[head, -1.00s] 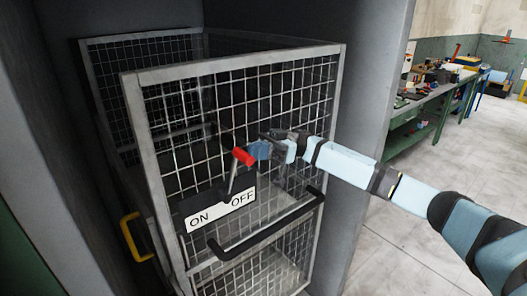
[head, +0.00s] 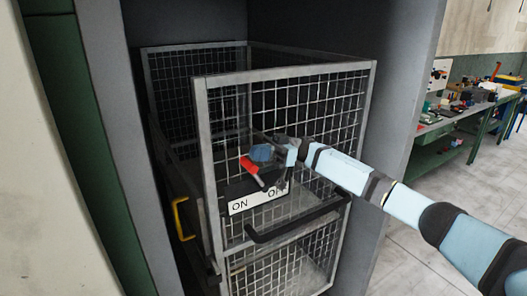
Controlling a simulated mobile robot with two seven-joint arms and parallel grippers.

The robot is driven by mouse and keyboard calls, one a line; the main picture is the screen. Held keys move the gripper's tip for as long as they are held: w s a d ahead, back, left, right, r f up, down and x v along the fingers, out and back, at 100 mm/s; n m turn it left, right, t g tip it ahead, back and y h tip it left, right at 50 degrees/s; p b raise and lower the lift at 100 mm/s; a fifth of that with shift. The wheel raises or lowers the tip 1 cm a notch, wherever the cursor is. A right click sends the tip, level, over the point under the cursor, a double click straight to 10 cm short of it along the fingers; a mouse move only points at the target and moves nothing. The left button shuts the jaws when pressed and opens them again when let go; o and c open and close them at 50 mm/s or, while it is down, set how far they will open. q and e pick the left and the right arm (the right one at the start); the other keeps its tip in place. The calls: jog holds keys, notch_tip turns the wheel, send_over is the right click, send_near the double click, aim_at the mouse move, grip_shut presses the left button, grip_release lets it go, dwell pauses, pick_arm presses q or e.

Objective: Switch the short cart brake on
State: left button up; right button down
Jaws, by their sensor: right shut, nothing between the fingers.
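The short cart brake is a lever with a red handle (head: 250,165) on the end of the wire-mesh cart (head: 288,73). It rises from a dark mount above a white ON/OFF plate (head: 240,206). The lever leans to the left, toward the ON side. My right gripper (head: 262,153) is shut and empty, with its blue fingertips right beside the red handle on its right. Whether they touch it I cannot tell. My left gripper is not in view.
A black push bar (head: 290,222) crosses the cart below the plate. A yellow handle (head: 180,218) is at its left side. Grey walls enclose the cart closely on both sides. A green workbench (head: 440,150) with tools stands at the right, with open floor before it.

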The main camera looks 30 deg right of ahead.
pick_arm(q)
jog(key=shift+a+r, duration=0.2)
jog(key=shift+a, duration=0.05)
pick_arm(e)
jog(key=shift+s+a+f, duration=0.1)
jog(key=shift+a+f, duration=0.1)
jog(key=shift+a, duration=0.3)
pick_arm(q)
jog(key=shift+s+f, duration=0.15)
pick_arm(e)
jog(key=shift+f, duration=0.1)
